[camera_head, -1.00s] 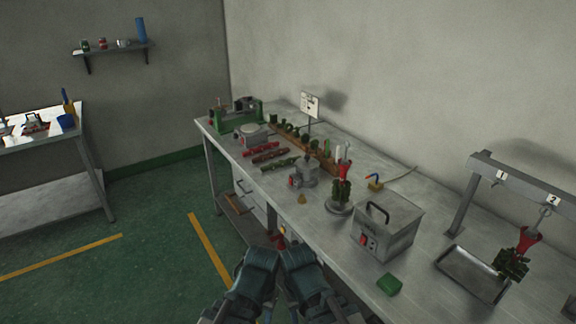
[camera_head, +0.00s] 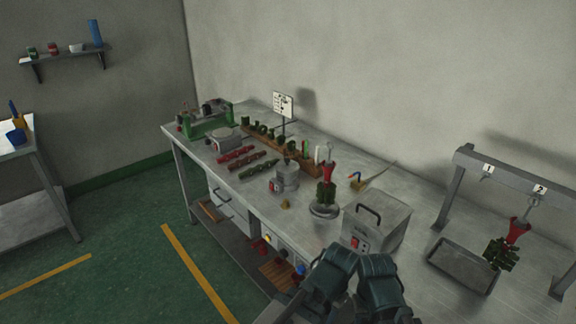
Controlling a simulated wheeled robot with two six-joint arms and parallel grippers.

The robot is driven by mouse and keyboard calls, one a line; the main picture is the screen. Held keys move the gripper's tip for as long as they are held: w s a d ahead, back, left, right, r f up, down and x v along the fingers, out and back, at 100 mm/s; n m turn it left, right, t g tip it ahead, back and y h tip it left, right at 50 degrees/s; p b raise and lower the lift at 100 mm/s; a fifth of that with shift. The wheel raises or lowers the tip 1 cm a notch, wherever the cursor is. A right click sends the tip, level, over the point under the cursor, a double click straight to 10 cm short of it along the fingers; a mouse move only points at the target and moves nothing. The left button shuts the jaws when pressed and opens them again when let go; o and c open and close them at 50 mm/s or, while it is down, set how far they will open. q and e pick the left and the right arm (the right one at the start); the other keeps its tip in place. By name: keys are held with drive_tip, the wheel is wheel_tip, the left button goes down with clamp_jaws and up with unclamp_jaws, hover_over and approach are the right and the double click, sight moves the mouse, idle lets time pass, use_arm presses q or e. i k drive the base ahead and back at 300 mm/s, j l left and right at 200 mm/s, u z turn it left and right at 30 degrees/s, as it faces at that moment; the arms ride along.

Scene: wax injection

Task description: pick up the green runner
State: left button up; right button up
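The green runner (camera_head: 258,170) is a dark green, knobbly bar lying flat on the long workbench (camera_head: 318,232), in front of a rack of green pieces. A red runner (camera_head: 236,155) lies beside it, slightly farther left. Two dark teal links of my arms show at the bottom edge, right of centre, in front of the bench. No gripper fingertips can be made out in the head view. Nothing of mine touches the green runner.
A grey pot (camera_head: 287,175) stands just right of the runner. Farther right are a stand with a red-and-green tree (camera_head: 326,190), a grey box with a handle (camera_head: 374,226), a tray (camera_head: 462,266) and a hanging frame (camera_head: 450,190). The floor left of the bench is clear.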

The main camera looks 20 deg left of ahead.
sight(268, 164)
drive_tip(key=i+j+z, duration=0.25)
drive_tip(key=j, duration=0.2)
drive_tip(key=j+z, duration=0.25)
drive_tip(key=j, duration=0.2)
drive_tip(key=j+z, duration=0.25)
drive_tip(key=j, duration=0.25)
drive_tip(key=j+z, duration=0.35)
drive_tip(key=j, duration=4.05)
